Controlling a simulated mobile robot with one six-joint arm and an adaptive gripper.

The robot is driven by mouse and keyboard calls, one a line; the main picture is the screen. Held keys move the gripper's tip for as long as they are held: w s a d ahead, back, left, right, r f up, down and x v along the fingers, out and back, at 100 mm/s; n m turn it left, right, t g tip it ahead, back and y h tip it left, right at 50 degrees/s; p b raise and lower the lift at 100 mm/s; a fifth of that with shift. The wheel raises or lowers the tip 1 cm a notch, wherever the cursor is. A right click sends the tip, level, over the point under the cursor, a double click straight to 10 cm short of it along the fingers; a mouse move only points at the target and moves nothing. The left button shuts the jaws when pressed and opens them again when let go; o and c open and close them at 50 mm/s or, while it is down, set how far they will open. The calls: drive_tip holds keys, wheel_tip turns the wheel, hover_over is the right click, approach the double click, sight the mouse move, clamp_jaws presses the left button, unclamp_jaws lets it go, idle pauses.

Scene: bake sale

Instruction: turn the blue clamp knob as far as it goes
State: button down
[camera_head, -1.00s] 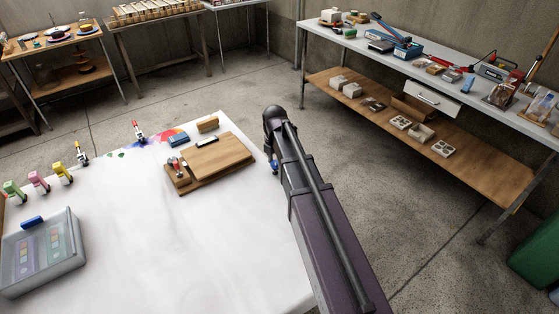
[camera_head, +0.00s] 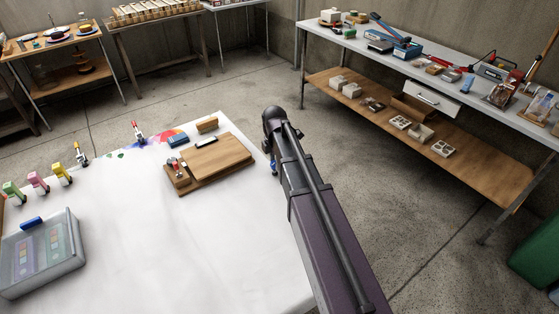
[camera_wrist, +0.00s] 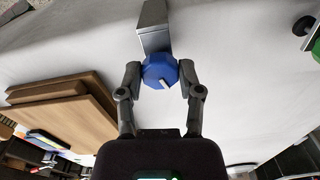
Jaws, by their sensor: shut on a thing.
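The blue clamp knob (camera_wrist: 159,73) is at the middle of the wrist view, a faceted knob with a white pointer mark on its face. It sits at the end of a grey metal clamp (camera_wrist: 153,28) set against the white-covered table (camera_wrist: 80,45). My gripper (camera_wrist: 161,68) has one finger on each side of the knob, shut on it. In the head view my arm covers the gripper and most of the clamp; only a small bit of blue shows beside the arm at the table's right edge.
On the white table are a wooden board (camera_head: 222,155), a clear bin (camera_head: 62,262) and several small coloured clamps along the far edge. A workbench (camera_head: 490,112) with tools stands at the right. Open concrete floor lies between it and the table.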

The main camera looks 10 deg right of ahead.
drive_tip(key=m, duration=0.5)
drive_tip(key=shift+w+a+m, duration=0.2)
drive_tip(key=shift+w+m, duration=0.05)
drive_tip(key=shift+m, duration=0.05)
drive_tip(key=m, duration=0.5)
drive_tip(key=shift+r, duration=0.1)
drive_tip(key=m, duration=0.6)
drive_tip(key=shift+d, duration=0.1)
drive_tip(key=m, duration=1.1)
drive_tip(key=shift+m, duration=0.4)
drive_tip(key=m, duration=1)
drive_tip(key=shift+m, duration=0.4)
drive_tip(key=m, duration=0.4)
drive_tip(key=shift+m, duration=0.3)
